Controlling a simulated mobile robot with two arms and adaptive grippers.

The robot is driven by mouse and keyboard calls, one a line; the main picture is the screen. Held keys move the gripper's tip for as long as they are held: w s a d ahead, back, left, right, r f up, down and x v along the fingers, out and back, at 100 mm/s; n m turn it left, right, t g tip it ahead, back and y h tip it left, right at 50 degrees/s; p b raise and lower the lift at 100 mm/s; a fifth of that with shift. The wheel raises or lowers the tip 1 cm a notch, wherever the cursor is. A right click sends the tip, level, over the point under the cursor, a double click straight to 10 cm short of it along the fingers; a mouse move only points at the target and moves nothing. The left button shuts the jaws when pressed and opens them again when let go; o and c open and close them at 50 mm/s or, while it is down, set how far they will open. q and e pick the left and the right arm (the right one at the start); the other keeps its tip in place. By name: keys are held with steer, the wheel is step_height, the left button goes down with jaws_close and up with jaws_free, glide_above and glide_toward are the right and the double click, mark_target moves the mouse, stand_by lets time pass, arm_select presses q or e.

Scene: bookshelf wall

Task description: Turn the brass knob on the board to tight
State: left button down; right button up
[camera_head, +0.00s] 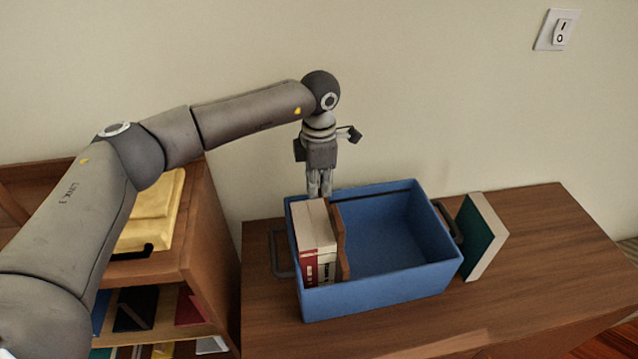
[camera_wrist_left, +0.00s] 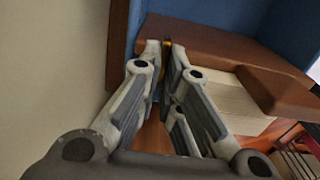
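A brown wooden board (camera_head: 341,241) stands upright in the blue box, beside pale books. In the left wrist view the board (camera_wrist_left: 215,42) lies just beyond my fingertips. My left gripper (camera_head: 319,193) points down at the back left of the box, close to the board's far end. In the left wrist view its fingers (camera_wrist_left: 164,62) are close together, with a small yellow brass knob (camera_wrist_left: 167,46) showing between the tips. The fingers hide most of the knob, so its turn position cannot be read. My right gripper is not in view.
The blue box (camera_head: 380,289) stands on a wooden cabinet top (camera_head: 540,240), with pale books (camera_head: 315,240) inside on the left. A green book (camera_head: 480,236) leans at its right. A shelf with a yellow item (camera_head: 150,215) stands left. The wall behind carries a switch (camera_head: 561,31).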

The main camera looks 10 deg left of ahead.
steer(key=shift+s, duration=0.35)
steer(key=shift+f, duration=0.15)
